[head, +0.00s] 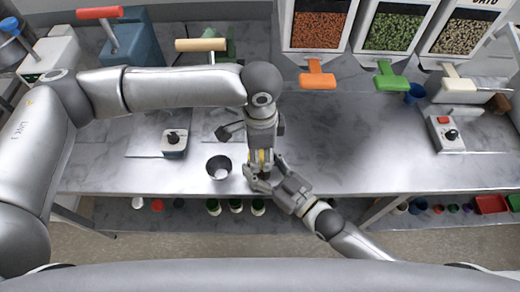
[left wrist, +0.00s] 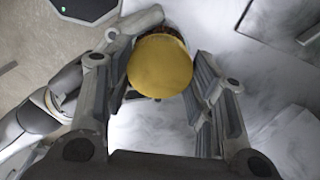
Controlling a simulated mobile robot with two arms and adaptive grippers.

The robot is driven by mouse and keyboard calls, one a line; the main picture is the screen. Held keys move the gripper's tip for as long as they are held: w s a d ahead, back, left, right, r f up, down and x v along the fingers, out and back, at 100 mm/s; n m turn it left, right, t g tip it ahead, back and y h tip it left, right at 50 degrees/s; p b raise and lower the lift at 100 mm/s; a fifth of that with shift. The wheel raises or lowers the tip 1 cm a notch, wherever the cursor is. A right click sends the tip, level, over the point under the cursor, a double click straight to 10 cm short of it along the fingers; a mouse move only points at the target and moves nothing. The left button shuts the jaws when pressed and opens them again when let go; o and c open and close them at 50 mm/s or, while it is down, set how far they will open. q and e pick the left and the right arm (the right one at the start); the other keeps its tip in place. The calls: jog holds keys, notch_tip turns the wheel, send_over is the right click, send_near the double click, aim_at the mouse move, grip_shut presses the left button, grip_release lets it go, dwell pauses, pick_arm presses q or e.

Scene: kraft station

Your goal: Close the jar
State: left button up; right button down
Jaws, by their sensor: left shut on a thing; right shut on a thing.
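A round gold lid (left wrist: 160,68) sits between the two fingers of my left gripper (left wrist: 163,85), seen from above. In the head view my left gripper (head: 261,158) points down near the front edge of the counter, and a small bit of the gold lid (head: 262,157) shows. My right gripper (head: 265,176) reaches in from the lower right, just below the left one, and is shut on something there. Its finger also shows beside the lid in the left wrist view.
A dark metal cup (head: 219,168) stands close left of the grippers. A small scale-like device (head: 174,143) is farther left, another device (head: 446,134) at the right. Dispensers with orange (head: 317,75) and green (head: 390,77) handles line the back. The counter's right middle is clear.

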pick_arm(q)
jog(key=m, duration=0.3)
jog(key=o, duration=1.2)
notch_tip(320, 180, up, 12)
pick_arm(e)
jog(key=shift+c, duration=2.1)
grip_release()
